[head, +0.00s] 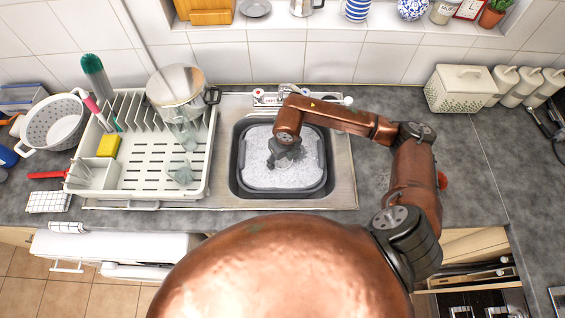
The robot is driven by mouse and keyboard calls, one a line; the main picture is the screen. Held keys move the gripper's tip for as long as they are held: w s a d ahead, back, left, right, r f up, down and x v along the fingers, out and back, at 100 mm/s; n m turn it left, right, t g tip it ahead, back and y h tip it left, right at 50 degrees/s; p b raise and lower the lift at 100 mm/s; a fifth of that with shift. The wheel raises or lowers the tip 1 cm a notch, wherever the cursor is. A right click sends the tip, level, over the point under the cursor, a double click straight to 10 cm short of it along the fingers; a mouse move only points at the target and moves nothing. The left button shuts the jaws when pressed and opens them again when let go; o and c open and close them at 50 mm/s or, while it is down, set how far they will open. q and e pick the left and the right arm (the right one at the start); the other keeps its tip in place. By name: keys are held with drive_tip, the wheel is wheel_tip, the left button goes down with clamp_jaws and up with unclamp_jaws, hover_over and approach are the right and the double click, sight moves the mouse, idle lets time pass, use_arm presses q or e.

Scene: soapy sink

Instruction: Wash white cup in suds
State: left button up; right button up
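The suds (262,174) fill the dark basin in the steel sink (342,175) as a white, foamy layer. My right gripper (284,160) points down over the back middle of the suds, with its fingertips at or close to the foam. The fingers are small and dark, so I cannot tell whether they are open or shut, or hold anything. I cannot make out a white cup; the foam or the gripper may hide one. My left gripper is not in view.
A white dish rack (203,190) stands left of the sink, holding a steel pot (175,88), glasses (181,173) and a yellow sponge (108,146). A colander (52,124) is farther left. A white bin (456,92) and canisters stand back right. The counter right of the sink is clear.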

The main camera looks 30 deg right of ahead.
wheel_tip(320, 180, up, 12)
drive_tip(key=p, duration=0.6)
idle(1.1)
